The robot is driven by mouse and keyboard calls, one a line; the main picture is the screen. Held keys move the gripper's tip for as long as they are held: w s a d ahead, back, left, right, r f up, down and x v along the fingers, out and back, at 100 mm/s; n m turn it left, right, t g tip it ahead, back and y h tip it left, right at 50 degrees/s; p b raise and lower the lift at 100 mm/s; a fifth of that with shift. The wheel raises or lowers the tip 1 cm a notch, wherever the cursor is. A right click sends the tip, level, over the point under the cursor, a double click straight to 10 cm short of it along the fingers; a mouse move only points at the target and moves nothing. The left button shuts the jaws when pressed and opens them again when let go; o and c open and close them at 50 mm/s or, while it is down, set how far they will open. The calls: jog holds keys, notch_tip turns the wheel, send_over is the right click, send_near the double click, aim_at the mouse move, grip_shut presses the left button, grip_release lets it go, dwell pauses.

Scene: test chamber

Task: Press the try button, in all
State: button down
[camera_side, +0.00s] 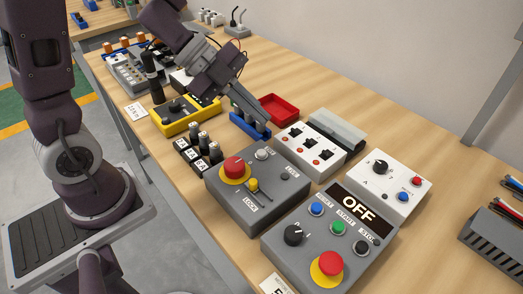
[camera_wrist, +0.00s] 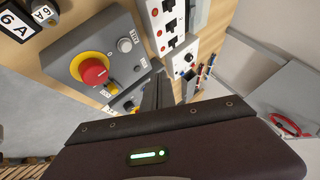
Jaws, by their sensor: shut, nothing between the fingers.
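A grey control box (camera_side: 246,199) stands on the bench with a red knob (camera_side: 235,167) on a yellow ring, a yellow lever marked LOCK (camera_side: 253,187) and a small pale round button (camera_side: 262,154) with a label beside it. The label's text is too small to read surely; it may be the try button. In the wrist view the pale button (camera_wrist: 124,45) sits to the right of the red knob (camera_wrist: 94,70). My gripper (camera_side: 262,124) is shut and empty, above the bench behind the box, apart from the button. Its dark fingers (camera_wrist: 161,82) show in the wrist view.
A box with an OFF display (camera_side: 341,225) and red mushroom button stands in front right.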

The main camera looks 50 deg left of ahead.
aim_at(257, 152)
notch_tip(257, 152, down, 6)
jog(key=shift+f, duration=0.25)
dwell(2.0)
jog(key=shift+f, duration=0.45)
jog(key=shift+f, duration=0.45)
dwell(0.5)
jog(key=shift+r, duration=0.9)
jog(key=shift+r, duration=0.1)
jog(key=shift+r, duration=2.45)
